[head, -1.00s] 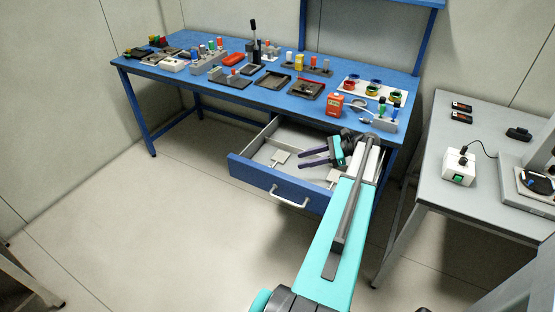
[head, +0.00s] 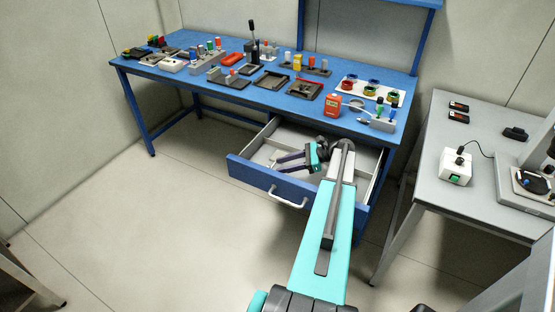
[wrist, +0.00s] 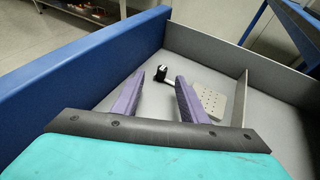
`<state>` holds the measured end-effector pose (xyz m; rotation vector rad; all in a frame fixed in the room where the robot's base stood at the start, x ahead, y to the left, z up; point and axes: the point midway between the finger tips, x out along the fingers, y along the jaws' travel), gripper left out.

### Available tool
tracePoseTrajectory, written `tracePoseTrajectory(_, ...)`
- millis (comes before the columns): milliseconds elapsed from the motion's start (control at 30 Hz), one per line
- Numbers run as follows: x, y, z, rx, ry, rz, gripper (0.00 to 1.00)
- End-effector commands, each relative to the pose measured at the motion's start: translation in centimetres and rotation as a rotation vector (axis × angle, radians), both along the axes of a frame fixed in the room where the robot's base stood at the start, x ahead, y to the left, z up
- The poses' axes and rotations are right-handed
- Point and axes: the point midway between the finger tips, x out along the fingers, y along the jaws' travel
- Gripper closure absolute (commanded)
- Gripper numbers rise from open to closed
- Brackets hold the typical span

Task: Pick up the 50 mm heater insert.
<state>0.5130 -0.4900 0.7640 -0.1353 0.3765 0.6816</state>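A pale plate with small holes (wrist: 211,101) lies on the drawer floor in the wrist view, partly behind my right finger. A pale rod with a black end (wrist: 161,73) points from it and shows between my fingertips; it looks like the plate's handle. This seems to be the heater insert; its size cannot be read. My gripper (wrist: 160,77) is open, with two purple fingers apart and nothing held. In the head view my gripper (head: 276,162) is inside the drawer, pointing left, and covers most of the insert. Whether the fingers are level with the handle is unclear.
The open drawer (head: 264,184) has a blue front close to my gripper's side, and a grey divider (wrist: 240,98) stands beyond the plate. The blue bench (head: 215,86) above holds several tools and parts. A grey table (head: 432,180) stands to the right.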

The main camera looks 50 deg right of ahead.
Motion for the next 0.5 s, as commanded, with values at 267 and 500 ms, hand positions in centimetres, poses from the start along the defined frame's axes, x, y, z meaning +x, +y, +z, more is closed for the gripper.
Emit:
tracePoseTrajectory(267, 0.02, 0.0, -0.04, 0.0, 0.0, -0.001, 0.61)
tracePoseTrajectory(500, 0.77, 0.55, -0.37, 0.0, 0.0, 0.001, 0.61)
